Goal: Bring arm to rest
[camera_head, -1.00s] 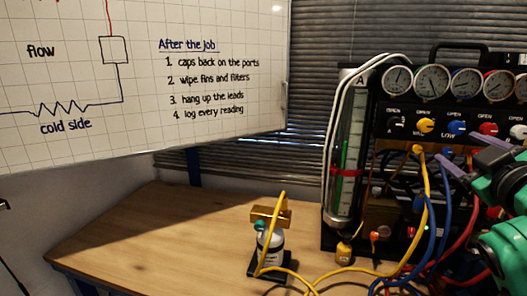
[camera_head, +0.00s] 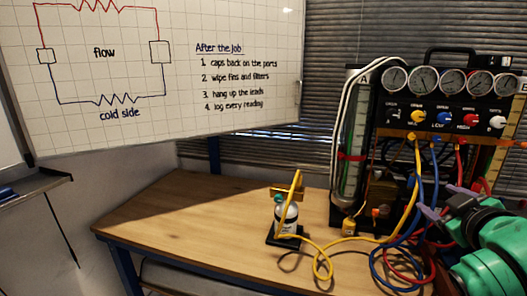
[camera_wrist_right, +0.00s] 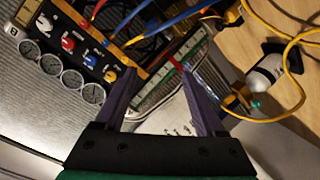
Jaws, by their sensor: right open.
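My right gripper (camera_head: 436,200), green with purple fingers, is in the lower right of the head view. It is in front of the gauge panel (camera_head: 455,118), below its row of coloured knobs, and among the hoses in the picture. Its fingers are apart. In the right wrist view the two purple fingers (camera_wrist_right: 158,75) spread with nothing held between them; the panel lies beyond and to the left. My left arm and gripper do not show.
A yellow hose (camera_head: 417,185), a blue hose (camera_head: 434,180) and a red hose (camera_head: 459,165) hang from the panel to the wooden table (camera_head: 180,215). A white bottle (camera_head: 287,216) stands on the table near a yellow hose. The table's left side is clear. A whiteboard (camera_head: 230,115) hangs behind.

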